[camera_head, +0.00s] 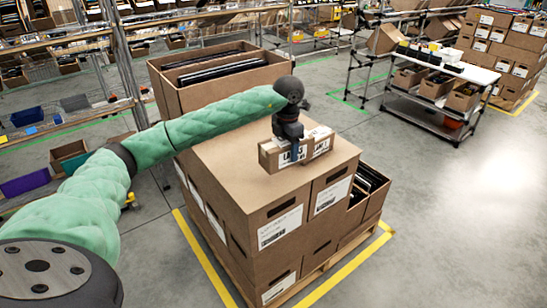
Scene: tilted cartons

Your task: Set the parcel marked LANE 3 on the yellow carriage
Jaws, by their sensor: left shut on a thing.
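My left gripper (290,146) points down at the top of a small brown parcel (270,157) and is shut on it. The parcel has white labels with dark print on its faces; the print is too small and partly covered to read fully. It is on or just above the flat top of a large carton stack (225,150); I cannot tell whether it touches. My left arm in a green sleeve reaches in from the left. My right gripper is not in view. I cannot make out a yellow carriage.
The stack stands on a wooden pallet (312,275) inside yellow floor lines. An open carton (165,90) with dark flat items stands behind it. A white-topped cart (470,72) is at the upper right. Shelving (65,130) lines the left. The floor at right is clear.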

